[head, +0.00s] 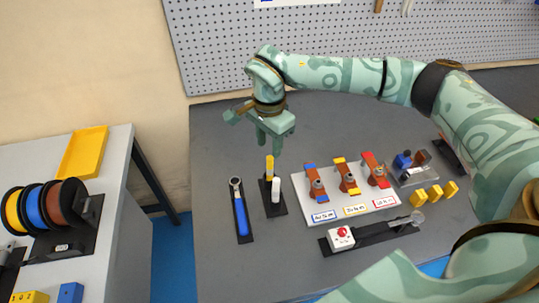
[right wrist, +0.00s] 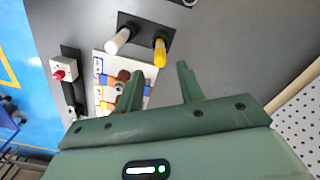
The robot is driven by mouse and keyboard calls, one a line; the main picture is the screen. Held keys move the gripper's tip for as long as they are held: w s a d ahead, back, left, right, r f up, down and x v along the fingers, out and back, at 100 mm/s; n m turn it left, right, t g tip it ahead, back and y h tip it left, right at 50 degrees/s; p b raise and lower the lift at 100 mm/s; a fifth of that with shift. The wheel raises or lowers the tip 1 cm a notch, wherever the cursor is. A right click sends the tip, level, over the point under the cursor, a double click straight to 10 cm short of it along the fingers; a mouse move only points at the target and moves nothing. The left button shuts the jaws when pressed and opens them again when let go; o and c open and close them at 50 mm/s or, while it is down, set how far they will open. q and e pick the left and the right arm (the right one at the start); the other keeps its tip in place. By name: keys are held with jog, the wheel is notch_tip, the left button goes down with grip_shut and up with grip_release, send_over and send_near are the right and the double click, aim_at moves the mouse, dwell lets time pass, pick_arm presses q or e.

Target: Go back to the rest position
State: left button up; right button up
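My right gripper (head: 268,140) hangs over the grey bench, above and just behind a black holder (head: 267,208). Its fingers (right wrist: 158,88) are spread apart in the right wrist view with nothing between them, so it is open and empty. A yellow-topped tool (head: 269,165) and a white cylinder (head: 276,190) stand upright in the holder. They also show in the right wrist view, as the yellow tool (right wrist: 160,52) and the white cylinder (right wrist: 117,41), beyond the fingertips. My left gripper is not in view.
A blue-handled wrench (head: 240,216) lies left of the holder. Right of it is a white board (head: 309,206) with several coloured clamps. A red-button box (head: 341,238) is in front. A side table (head: 118,150) with cable spools is at left; a pegboard (head: 215,50) stands behind.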

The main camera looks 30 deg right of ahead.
jog(key=shift+r, duration=1.05)
